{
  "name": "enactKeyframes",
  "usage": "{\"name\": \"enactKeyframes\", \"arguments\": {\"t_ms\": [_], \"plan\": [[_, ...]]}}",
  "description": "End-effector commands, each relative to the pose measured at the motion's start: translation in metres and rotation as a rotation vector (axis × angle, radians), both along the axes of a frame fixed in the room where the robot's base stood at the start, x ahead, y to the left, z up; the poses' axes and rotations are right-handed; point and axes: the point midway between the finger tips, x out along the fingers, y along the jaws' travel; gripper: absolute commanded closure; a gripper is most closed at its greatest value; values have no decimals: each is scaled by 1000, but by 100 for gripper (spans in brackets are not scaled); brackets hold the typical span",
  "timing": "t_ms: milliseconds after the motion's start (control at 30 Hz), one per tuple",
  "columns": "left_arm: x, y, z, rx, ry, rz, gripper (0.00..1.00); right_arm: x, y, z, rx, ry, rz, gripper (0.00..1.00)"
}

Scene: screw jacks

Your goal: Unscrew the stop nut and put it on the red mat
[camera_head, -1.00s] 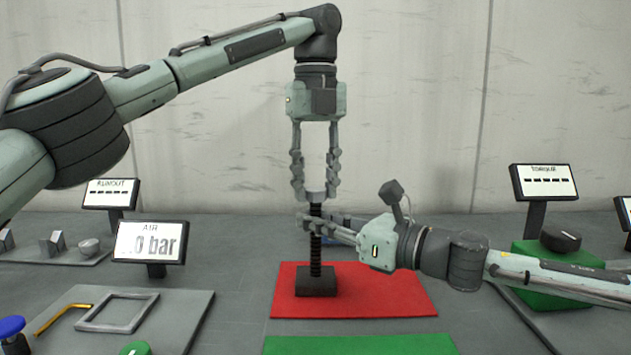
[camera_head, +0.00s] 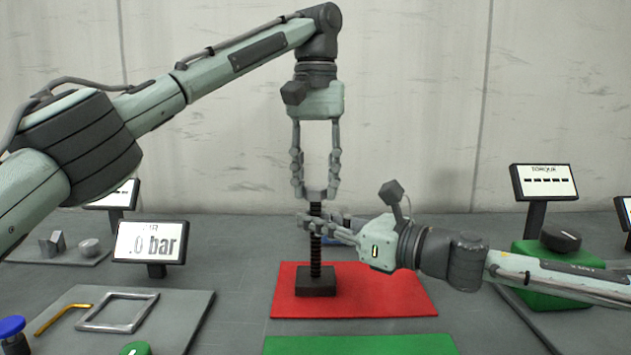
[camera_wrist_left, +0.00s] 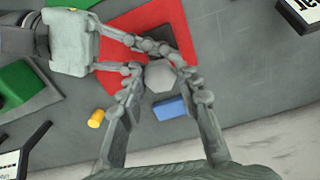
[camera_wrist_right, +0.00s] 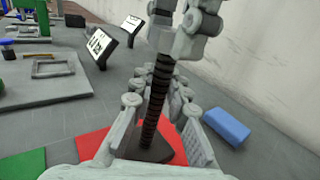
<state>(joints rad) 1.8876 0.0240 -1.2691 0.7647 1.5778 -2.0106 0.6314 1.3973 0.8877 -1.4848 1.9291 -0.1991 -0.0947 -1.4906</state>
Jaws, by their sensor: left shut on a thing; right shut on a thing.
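A dark threaded screw (camera_head: 315,262) stands upright on a dark square base (camera_head: 316,284) on the red mat (camera_head: 390,292). A grey hexagonal stop nut (camera_wrist_left: 160,76) is at the top of the screw. My left gripper (camera_head: 316,192) points straight down from above and is shut on the nut. Its fingers also show at the top of the right wrist view (camera_wrist_right: 178,35). My right gripper (camera_head: 312,226) comes in level from the right and is shut on the screw just below the nut. The right wrist view shows the screw (camera_wrist_right: 153,122) between its fingers.
A green mat (camera_head: 360,345) lies in front of the red one. A blue block (camera_wrist_left: 171,108) and a yellow cylinder (camera_wrist_left: 96,118) lie behind the screw. An air display (camera_head: 151,242) and a tool board (camera_head: 190,310) are at left, a torque display (camera_head: 543,182) at right.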

Motion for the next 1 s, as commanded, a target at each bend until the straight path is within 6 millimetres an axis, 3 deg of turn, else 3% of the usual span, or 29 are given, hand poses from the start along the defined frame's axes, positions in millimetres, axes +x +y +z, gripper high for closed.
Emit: {"name": "enactKeyframes", "arguments": {"t_ms": [700,833,1000], "plan": [[1,0,2,0,-2,1875,100,0,0,0,-1,1,0,100],[1,1,2,-1,-2,2092,100,0,0,0,-1,1,0,100],[1,1,2,-1,-2,2195,100,0,0,0,-1,1,0,100]]}}
